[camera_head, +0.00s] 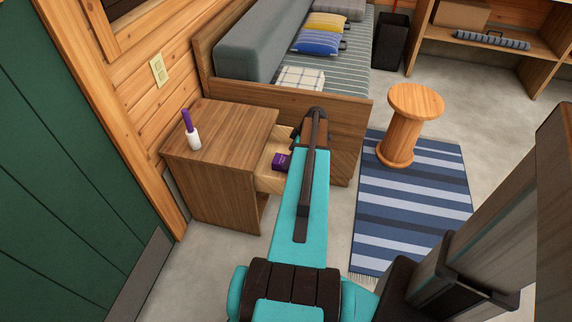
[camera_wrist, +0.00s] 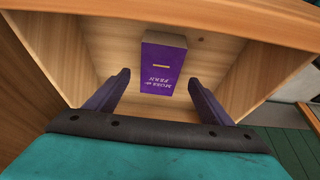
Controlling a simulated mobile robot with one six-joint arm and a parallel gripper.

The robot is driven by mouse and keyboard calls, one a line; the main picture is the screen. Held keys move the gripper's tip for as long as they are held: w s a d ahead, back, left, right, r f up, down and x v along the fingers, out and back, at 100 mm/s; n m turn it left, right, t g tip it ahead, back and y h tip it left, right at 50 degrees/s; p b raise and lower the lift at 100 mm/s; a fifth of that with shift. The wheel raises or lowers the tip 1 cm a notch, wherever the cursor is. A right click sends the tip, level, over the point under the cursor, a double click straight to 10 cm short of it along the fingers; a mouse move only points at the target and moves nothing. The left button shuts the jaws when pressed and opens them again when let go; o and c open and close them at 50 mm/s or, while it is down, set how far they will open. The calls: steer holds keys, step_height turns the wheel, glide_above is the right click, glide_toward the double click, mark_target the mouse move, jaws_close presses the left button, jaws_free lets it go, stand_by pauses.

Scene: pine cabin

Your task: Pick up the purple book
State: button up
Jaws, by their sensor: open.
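The purple book (camera_wrist: 160,70) lies inside an open wooden drawer (camera_wrist: 220,65), with light lettering on its cover. In the head view a part of the purple book (camera_head: 282,161) shows in the drawer (camera_head: 268,180) of the nightstand, beside my arm. My gripper (camera_wrist: 160,82) is open in the wrist view. Its two dark fingers reach into the drawer, one to each side of the book's near end. I cannot tell how far they are above it. In the head view my arm hides part of the drawer, and the fingertips do not show.
The nightstand (camera_head: 215,145) carries a white and purple bottle (camera_head: 192,135). A bench bed (camera_head: 310,95) with cushions stands behind it. A round wooden stool (camera_head: 405,120) and a striped rug (camera_head: 415,210) are to the right. A green door (camera_head: 60,180) is at left.

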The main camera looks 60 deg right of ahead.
steer(key=shift+x, duration=2.55)
steer(key=shift+f, duration=0.2)
steer(key=shift+c, duration=0.3)
steer(key=c, duration=1.2)
steer(key=shift+r, duration=0.15)
steer(key=shift+r, duration=5)
